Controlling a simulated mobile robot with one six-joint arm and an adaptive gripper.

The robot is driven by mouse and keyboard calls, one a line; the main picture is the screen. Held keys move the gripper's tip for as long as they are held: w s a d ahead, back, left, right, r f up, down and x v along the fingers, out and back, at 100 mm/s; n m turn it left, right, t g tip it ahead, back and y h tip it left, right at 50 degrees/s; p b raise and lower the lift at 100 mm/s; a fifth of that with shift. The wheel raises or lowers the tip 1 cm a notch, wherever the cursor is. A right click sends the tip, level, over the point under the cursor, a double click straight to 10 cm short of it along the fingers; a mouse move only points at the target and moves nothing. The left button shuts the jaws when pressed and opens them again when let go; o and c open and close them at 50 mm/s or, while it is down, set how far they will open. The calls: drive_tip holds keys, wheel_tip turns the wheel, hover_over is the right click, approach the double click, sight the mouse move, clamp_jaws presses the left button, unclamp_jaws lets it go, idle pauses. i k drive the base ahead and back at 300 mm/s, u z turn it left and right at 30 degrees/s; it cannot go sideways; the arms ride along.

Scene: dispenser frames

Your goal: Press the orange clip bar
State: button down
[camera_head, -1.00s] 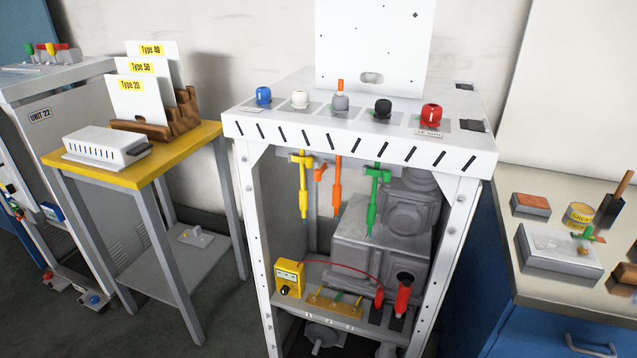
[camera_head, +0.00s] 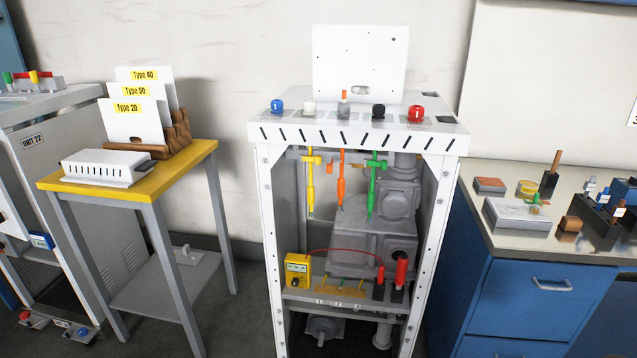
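The orange clip (camera_head: 341,178) hangs under the top of the white frame (camera_head: 262,215), between a yellow clip (camera_head: 310,190) on its left and a green clip (camera_head: 373,188) on its right. Its short cross bar near the top is hard to make out from this angle. The yellow and green clips show clear cross bars near their upper ends. The clips' thin lower tips hang free in front of grey machinery. My gripper is not in view, so nothing shows touching the orange clip.
Several coloured knobs line the frame's top, with an orange-tipped grey knob (camera_head: 344,103) in the middle. A yellow meter (camera_head: 298,270) and red plugs (camera_head: 400,273) sit on the lower shelf. A yellow-topped table (camera_head: 205,152) stands left, a blue cabinet (camera_head: 530,295) right.

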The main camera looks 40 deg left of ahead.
sight(329, 166)
drive_tip(key=z, duration=0.15)
drive_tip(key=k, duration=0.95)
drive_tip(key=u, duration=2.1)
drive_tip(key=i, duration=1)
drive_tip(key=u, duration=0.1)
